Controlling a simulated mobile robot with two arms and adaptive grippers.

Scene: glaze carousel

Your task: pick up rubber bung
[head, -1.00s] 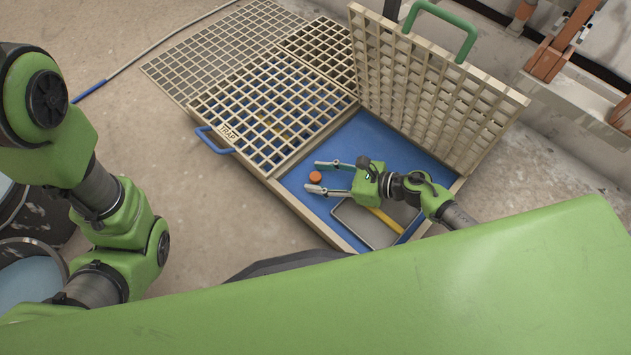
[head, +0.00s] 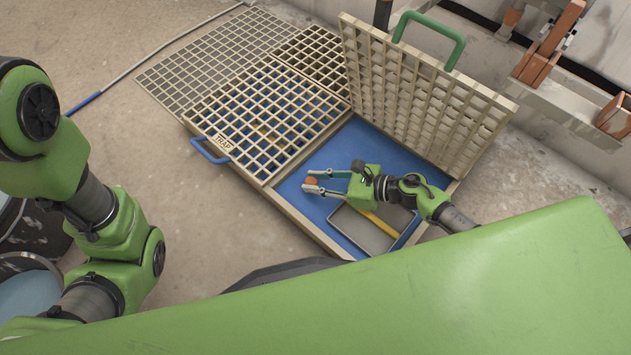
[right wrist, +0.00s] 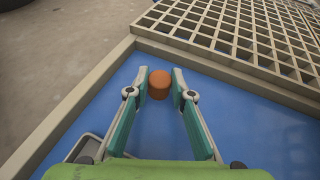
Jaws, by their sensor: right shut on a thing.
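The rubber bung (head: 312,181) is a small orange-brown cylinder over the blue floor of the open pit, near its front left edge. My right gripper (head: 310,180) reaches into the pit from the right and is shut on the bung, with one fingertip on each side. In the right wrist view the bung (right wrist: 160,85) stands upright between the two fingertips (right wrist: 160,82). I cannot tell whether it is clear of the blue floor. My left arm shows at the left of the head view, but its gripper is out of the picture.
A grey tray (head: 345,238) with a yellow-handled thing (head: 385,224) lies beside my right gripper. A raised grating (head: 425,95) with a green handle (head: 430,30) stands behind it. A flat grating (head: 262,115) with a blue handle (head: 209,151) covers the pit's left part.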

